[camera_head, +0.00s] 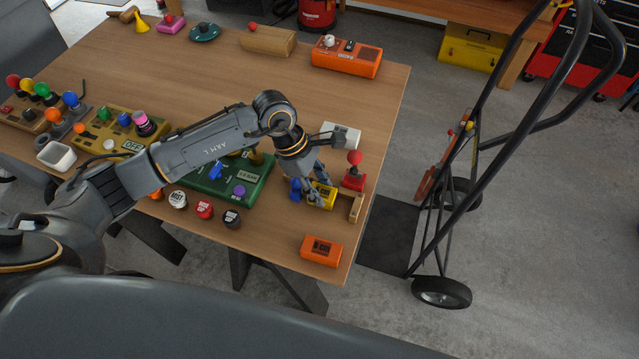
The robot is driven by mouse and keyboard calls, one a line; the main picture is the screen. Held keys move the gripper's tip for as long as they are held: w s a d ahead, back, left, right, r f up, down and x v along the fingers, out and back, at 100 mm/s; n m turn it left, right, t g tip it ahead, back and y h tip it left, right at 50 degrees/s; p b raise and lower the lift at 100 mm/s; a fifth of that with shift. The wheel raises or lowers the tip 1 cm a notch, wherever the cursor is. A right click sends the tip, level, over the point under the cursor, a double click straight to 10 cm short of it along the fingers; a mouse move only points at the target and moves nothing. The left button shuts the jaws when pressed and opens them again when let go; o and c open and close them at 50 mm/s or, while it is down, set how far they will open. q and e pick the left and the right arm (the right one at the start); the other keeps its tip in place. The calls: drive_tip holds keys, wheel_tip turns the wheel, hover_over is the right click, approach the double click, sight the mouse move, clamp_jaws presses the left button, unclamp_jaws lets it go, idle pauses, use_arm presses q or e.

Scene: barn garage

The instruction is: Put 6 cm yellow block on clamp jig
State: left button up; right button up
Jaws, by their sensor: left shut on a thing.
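The yellow block (324,201) is between the fingers of my left gripper (314,193), near the table's right side. My left gripper is shut on it, and the fingers hide part of it. What looks like the clamp jig has a pale wooden upright (356,207) just right of the block and a blue piece (295,190) to its left. The block appears to be between these two parts. I cannot tell whether it touches the jig or is held just above it. My right gripper is not in view.
A red-knobbed red device (354,178) and a white-grey block (341,137) stand close behind the gripper. A green panel (225,185) is to the left under my arm. An orange box (321,250) lies in front. The table's right edge is close.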

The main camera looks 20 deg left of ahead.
use_arm(q)
drive_tip(key=shift+f+b, duration=0.35)
drive_tip(key=shift+b, duration=0.05)
drive_tip(key=o, duration=1.1)
drive_tip(key=shift+s+r, duration=0.1)
drive_tip(key=shift+c, duration=0.2)
drive_tip(key=shift+o, duration=0.9)
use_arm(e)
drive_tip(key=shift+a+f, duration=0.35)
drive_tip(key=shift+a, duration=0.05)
use_arm(q)
drive_tip(key=shift+r+p, duration=0.45)
drive_tip(key=shift+p, duration=0.1)
drive_tip(key=b+v, duration=0.2)
drive_tip(key=v, duration=0.9)
drive_tip(key=shift+a+r, duration=0.25)
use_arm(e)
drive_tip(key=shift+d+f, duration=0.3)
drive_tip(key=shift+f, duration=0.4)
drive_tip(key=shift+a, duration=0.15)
